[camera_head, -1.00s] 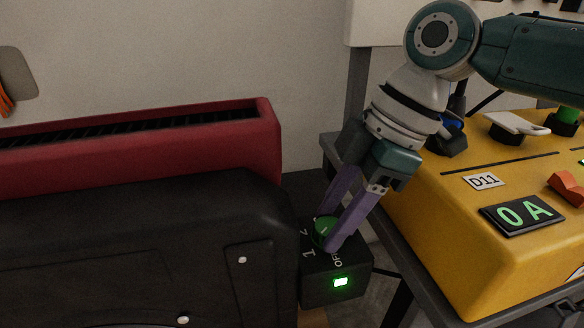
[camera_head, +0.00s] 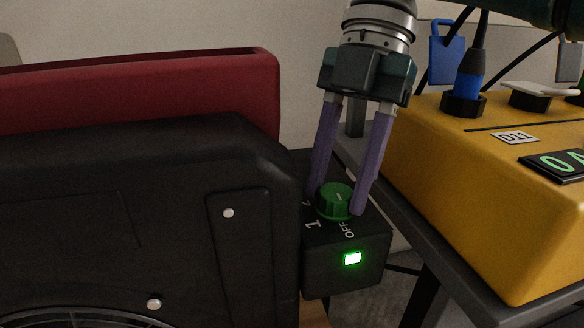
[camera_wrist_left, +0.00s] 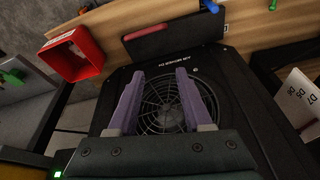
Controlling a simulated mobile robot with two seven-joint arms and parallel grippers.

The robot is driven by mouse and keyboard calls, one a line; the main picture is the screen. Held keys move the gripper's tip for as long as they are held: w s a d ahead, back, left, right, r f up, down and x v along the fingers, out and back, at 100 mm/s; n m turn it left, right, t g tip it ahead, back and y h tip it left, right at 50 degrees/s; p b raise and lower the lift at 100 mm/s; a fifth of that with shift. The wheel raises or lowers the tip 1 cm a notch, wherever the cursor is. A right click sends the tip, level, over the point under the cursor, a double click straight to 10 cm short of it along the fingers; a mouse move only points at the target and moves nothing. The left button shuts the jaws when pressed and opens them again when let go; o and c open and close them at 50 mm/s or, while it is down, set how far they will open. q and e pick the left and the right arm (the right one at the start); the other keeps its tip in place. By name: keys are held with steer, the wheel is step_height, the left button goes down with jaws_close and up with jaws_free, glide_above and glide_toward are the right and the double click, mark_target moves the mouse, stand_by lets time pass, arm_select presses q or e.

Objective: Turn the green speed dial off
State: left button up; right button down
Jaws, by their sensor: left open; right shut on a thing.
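The green speed dial (camera_head: 335,201) sits on top of a small black control box (camera_head: 345,275) in the head view. White marks "1" and "OFF" show beside it; another mark is partly hidden by a finger. The dial carries a short light pointer line, but I cannot tell which mark it lines up with. My right gripper (camera_head: 336,206) comes down from above, its two purple fingers shut on the dial's sides. A green light (camera_head: 353,258) glows on the box front. My left gripper (camera_wrist_left: 160,95) is open and empty above the fan in the left wrist view.
The black fan dryer (camera_head: 130,220) stands left of the box, with a red housing (camera_head: 140,100) behind. A yellow control panel (camera_head: 480,220) stands on a grey table at right, with a blue plug (camera_head: 470,80). A red box (camera_wrist_left: 75,55) shows in the wrist view.

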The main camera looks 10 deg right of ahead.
steer(key=shift+n+b, duration=0.35)
steer(key=shift+n, duration=0.15)
steer(key=c, duration=0.7)
jaws_free()
steer(key=shift+o, duration=0.2)
steer(key=shift+r, duration=0.1)
